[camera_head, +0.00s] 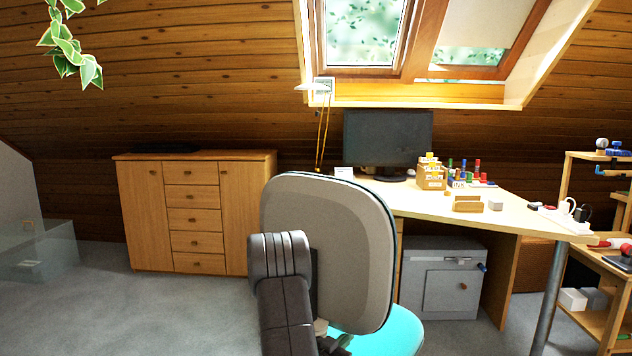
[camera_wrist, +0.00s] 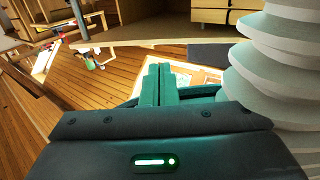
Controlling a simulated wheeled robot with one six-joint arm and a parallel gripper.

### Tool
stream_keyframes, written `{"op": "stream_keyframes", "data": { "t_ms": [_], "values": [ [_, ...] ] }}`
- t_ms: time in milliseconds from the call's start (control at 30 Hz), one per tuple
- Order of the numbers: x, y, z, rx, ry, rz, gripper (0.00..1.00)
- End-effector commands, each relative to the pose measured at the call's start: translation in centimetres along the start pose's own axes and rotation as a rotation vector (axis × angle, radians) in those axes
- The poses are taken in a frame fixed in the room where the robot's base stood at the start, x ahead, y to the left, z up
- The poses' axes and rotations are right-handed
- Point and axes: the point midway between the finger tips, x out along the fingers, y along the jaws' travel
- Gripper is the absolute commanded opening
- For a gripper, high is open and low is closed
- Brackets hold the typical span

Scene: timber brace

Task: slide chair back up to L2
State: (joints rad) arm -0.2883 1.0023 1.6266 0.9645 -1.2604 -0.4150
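The office chair's back (camera_head: 360,250), grey with a dark rim, stands upright in the middle of the head view. Part of its turquoise seat (camera_head: 385,335) shows below. My dark arm covers the lower left of the back, and my gripper is not clear in that view. In the wrist view my gripper (camera_wrist: 158,75) has its two teal fingers close together, with nothing visible between them. A pale ribbed thing (camera_wrist: 275,70) stands close at their right; I cannot tell what it is. No L2 mark or height adjuster can be made out.
A desk (camera_head: 430,200) with a monitor (camera_head: 388,138) and small items stands behind the chair. A grey cabinet (camera_head: 445,285) is under it. A wooden sideboard (camera_head: 195,215) is at the left, shelves (camera_head: 590,250) at the right. Carpet at left front is clear.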

Motion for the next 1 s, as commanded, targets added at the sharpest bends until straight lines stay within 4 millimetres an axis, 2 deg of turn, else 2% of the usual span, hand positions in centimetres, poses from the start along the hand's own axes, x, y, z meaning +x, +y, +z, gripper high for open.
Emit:
{"op": "stream_keyframes", "data": {
  "t_ms": [1000],
  "values": [
    [0.0,0.0,-1.6,0.001,0.000,0.000,0.00]
  ]
}}
